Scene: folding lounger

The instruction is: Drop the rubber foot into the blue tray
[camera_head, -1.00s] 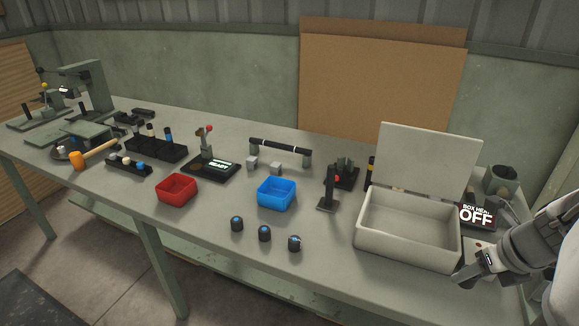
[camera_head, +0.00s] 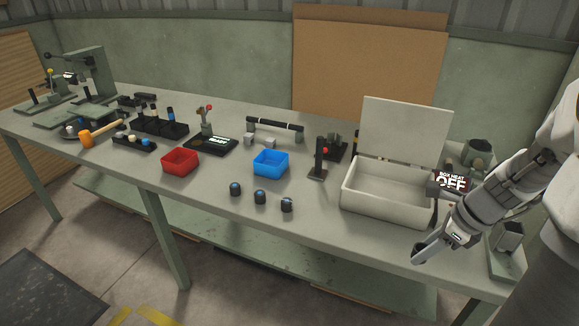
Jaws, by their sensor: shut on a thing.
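The blue tray (camera_head: 270,170) sits on the middle of the bench, to the right of a red tray (camera_head: 180,167). No item can be made out inside it. My gripper (camera_head: 418,254) is above the bench's front edge, right of the blue tray and in front of the white box. It is shut on a small dark thing, taken as the rubber foot, which is mostly hidden between the fingers. Several small details at the fingertips are too small to tell.
Three dark round knobs (camera_head: 260,197) stand in front of the blue tray. A handle bar on posts (camera_head: 275,124) stands behind the tray.

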